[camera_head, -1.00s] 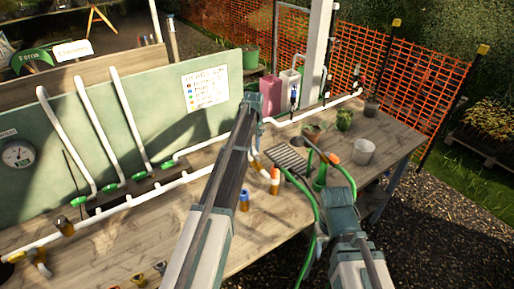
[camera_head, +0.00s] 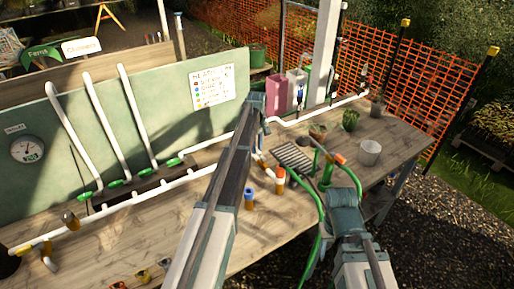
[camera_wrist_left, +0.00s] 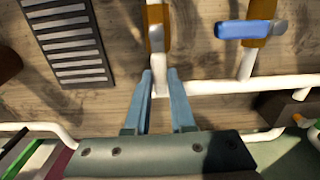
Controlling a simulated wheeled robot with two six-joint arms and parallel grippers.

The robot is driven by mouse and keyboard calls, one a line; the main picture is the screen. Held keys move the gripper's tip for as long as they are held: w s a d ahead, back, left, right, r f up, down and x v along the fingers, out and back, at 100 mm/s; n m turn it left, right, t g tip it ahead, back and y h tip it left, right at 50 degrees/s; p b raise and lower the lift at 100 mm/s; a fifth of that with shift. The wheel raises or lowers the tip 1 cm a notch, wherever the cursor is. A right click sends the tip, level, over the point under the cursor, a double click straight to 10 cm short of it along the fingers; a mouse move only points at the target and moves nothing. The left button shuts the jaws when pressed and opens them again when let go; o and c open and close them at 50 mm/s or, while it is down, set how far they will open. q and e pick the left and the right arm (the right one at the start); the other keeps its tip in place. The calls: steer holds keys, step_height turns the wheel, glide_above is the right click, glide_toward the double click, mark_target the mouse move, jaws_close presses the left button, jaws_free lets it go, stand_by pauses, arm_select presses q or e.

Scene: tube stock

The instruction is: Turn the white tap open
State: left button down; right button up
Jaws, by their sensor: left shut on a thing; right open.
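In the left wrist view the two fingers of my left gripper (camera_wrist_left: 160,82) are shut around a narrow white piece, which I take for the handle of the white tap (camera_wrist_left: 156,45). That tap has an orange-brown body with a silvery end and sits by a white pipe. In the head view my left forearm hides this grip and most of the tap. To the right in the wrist view is a tap with a blue handle (camera_wrist_left: 243,29); it also shows in the head view (camera_head: 249,192). My right arm is bent at the lower right, its fingertips hard to make out.
A white pipe (camera_head: 140,198) runs along the wooden table (camera_head: 135,235). A green hose (camera_head: 309,210) loops near my right arm. A green backboard (camera_head: 60,185) stands behind.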

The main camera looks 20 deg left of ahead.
arm_select(q)
steer(key=c, duration=0.8)
jaws_free()
steer(key=shift+o, duration=0.2)
steer(key=shift+r, duration=0.1)
step_height(320, 180, up, 14)
steer(key=p, duration=1.3)
steer(key=shift+f+p, duration=0.2)
steer(key=shift+p, duration=0.2)
steer(key=s+d+f+m+b, duration=0.4)
steer(key=s+d, duration=0.4)
steer(key=s, duration=0.4)
steer(key=s+d+f+m+b, duration=0.4)
steer(key=s+d, duration=0.3)
steer(key=s, duration=0.4)
steer(key=s+d+f+m+y+b, duration=0.1)
steer(key=s+d+f+m+b, duration=0.3)
steer(key=s, duration=0.8)
steer(key=d+m, duration=0.2)
steer(key=d, duration=0.2)
steer(key=shift+s+d, duration=0.3)
steer(key=shift+s, duration=0.05)
